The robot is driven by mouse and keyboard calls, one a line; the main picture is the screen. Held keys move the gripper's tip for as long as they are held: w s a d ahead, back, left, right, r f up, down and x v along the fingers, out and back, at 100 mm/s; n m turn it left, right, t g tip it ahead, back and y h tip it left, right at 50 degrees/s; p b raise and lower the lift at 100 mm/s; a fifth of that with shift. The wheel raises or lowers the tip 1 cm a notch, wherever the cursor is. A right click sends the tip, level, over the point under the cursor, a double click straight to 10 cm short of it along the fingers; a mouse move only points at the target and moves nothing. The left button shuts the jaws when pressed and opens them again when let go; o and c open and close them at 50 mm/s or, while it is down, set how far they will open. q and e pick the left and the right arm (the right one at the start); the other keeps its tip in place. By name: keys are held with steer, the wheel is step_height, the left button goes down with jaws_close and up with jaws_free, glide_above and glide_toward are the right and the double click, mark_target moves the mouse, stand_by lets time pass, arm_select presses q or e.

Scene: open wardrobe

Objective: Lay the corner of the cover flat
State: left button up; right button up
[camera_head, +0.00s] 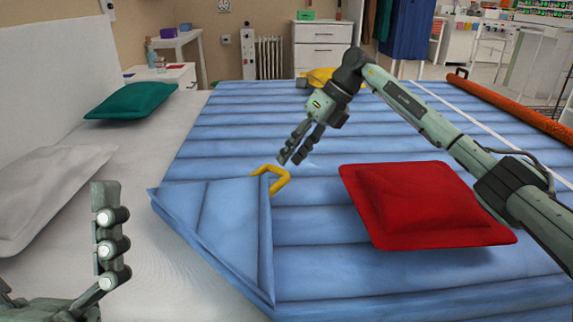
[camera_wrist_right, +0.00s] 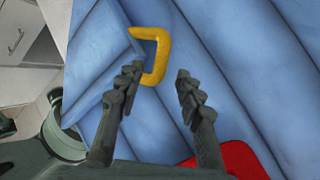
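The blue quilted cover (camera_head: 330,130) lies on the bed. Its near-left corner is folded over into a flap (camera_head: 225,225), with a yellow handle (camera_head: 285,180) at the flap's upper right edge. My right gripper (camera_head: 290,160) is just above and behind the handle, with fingers pointing down. In the right wrist view the right gripper (camera_wrist_right: 157,72) has its fingers apart, and the yellow handle (camera_wrist_right: 161,58) shows between and beyond the fingertips; contact cannot be told. My left gripper (camera_head: 108,235) is at the lower left over the white sheet, partly out of frame.
A red cushion (camera_head: 420,200) lies on the cover at the right, below my right arm. A yellow cushion (camera_head: 320,75) is at the back. A green pillow (camera_head: 130,100) and a white pillow (camera_head: 50,180) lie on the left. The white sheet (camera_head: 185,270) near the fold is bare.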

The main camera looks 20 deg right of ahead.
steer(key=shift+x, duration=1.6)
steer(key=shift+c, duration=0.5)
jaws_close()
